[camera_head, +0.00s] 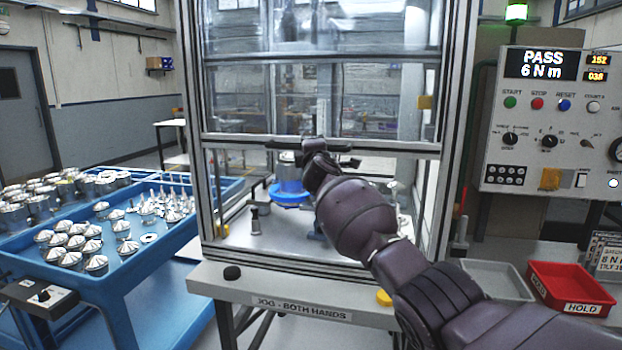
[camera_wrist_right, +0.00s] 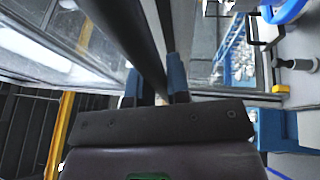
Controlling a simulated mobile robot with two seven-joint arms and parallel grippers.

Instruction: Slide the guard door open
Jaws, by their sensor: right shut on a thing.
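The guard door (camera_head: 235,100) is a clear panel in an aluminium frame at the front of the test cell. Its lower edge stands well above the cell floor, with an open gap below it. A dark horizontal handle bar (camera_head: 338,148) runs along the door's lower edge. My right gripper (camera_head: 314,150) is at this handle. In the right wrist view, the blue-padded fingers of my right gripper (camera_wrist_right: 156,86) are shut on the dark handle bar (camera_wrist_right: 132,38). My arm hides part of the door opening. My left gripper is not in view.
Inside the cell stands a fixture with a blue ring (camera_head: 291,193). Blue trays of metal parts (camera_head: 120,268) stand at left. A control panel (camera_head: 548,120) reading PASS is at right. A red HOLD bin (camera_head: 575,300) and a grey bin (camera_head: 495,280) stand at lower right.

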